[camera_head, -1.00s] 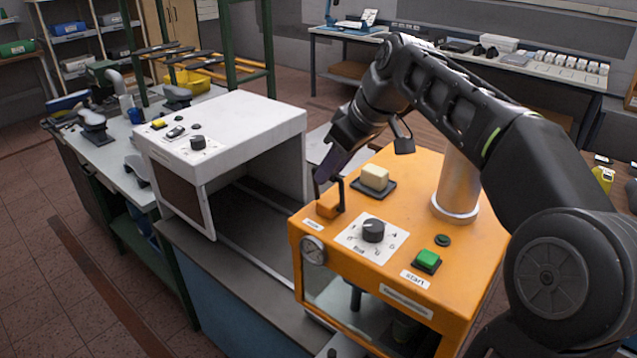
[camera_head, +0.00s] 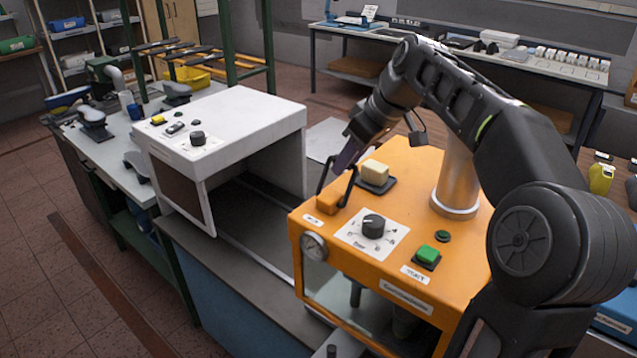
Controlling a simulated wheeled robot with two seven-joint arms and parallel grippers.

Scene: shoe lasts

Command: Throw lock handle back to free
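The orange machine (camera_head: 400,270) stands at the centre right. The lock handle, a small orange block (camera_head: 327,204), sits at the left front corner of its top, above a small white label. My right gripper (camera_head: 334,194) reaches down from above, its two dark fingers apart, with the tips on either side of the block or just above it. I cannot tell if they touch it. The gripper's palm is partly hidden by my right arm. My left gripper is not in view.
A cream button (camera_head: 374,173), a black dial (camera_head: 373,226), a green start button (camera_head: 427,254) and a metal column (camera_head: 457,182) are on the machine top. A white machine (camera_head: 235,125) stands to the left. A bench (camera_head: 120,150) with shoe lasts lies beyond it.

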